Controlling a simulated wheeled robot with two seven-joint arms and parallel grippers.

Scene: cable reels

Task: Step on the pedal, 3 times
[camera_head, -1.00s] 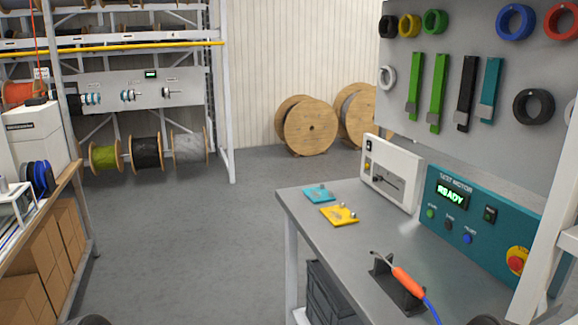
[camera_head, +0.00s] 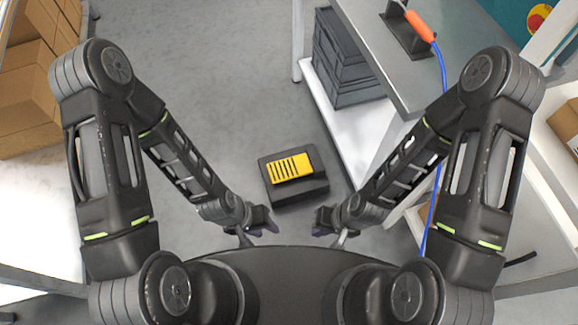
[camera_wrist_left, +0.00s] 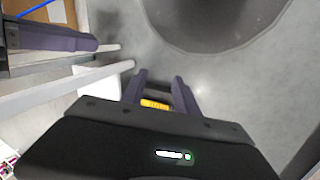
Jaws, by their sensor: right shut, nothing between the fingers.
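The pedal (camera_head: 290,168) is on the floor in the head view, with a yellow ribbed plate on a black base. It stands just ahead of my dark round base, beside the bench. My left gripper (camera_head: 268,229) hangs left of and nearer than the pedal. Its two fingers (camera_wrist_left: 160,76) stand apart in the left wrist view, with a bit of yellow showing between them. My right gripper (camera_head: 322,227) is shut and empty, right of and nearer than the pedal. Neither gripper holds anything. No foot or other thing covers the pedal top.
The workbench (camera_head: 375,50) rises at the right, with grey crates (camera_head: 340,60) on its lower shelf. An orange-handled tool (camera_head: 420,26) with a blue cable lies on top. Cardboard boxes (camera_head: 30,105) stand at the left. The floor left of and beyond the pedal is clear.

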